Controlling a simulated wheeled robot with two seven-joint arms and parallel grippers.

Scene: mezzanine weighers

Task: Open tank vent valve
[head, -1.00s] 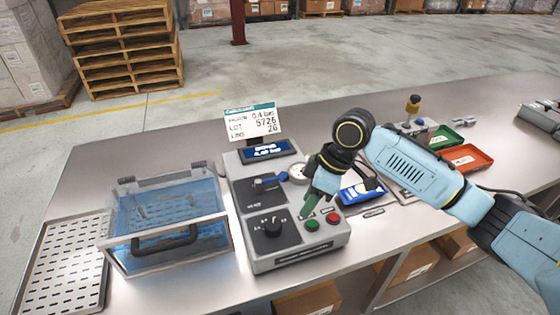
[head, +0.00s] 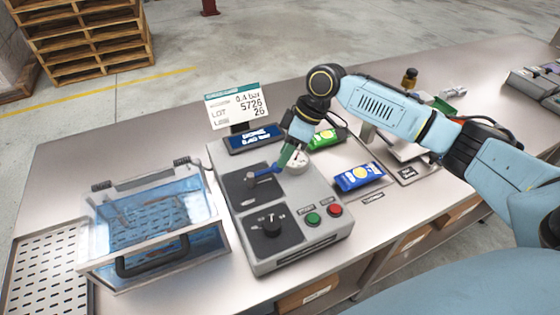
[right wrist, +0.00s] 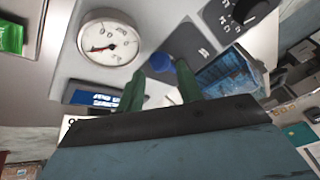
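The vent valve has a blue lever (head: 262,170) on a dark plate (head: 238,190) at the upper left of the grey control panel (head: 287,245). The lever lies pointing to the right. My right gripper (head: 284,161) is low over the panel at the lever's blue end. In the right wrist view its two green fingers (right wrist: 160,85) stand apart, and the blue lever end (right wrist: 160,62) shows between or just beyond their tips; contact cannot be told. The clear tank with blue contents (head: 155,225) stands left of the panel. My left gripper is not in view.
A round gauge (head: 299,161) sits beside the gripper. The black knob (head: 270,226), green button (head: 313,219) and red button (head: 335,210) are nearer the front. A display stand (head: 237,106) is behind. Pouches (head: 360,177) lie to the right, and a perforated tray (head: 45,262) far left.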

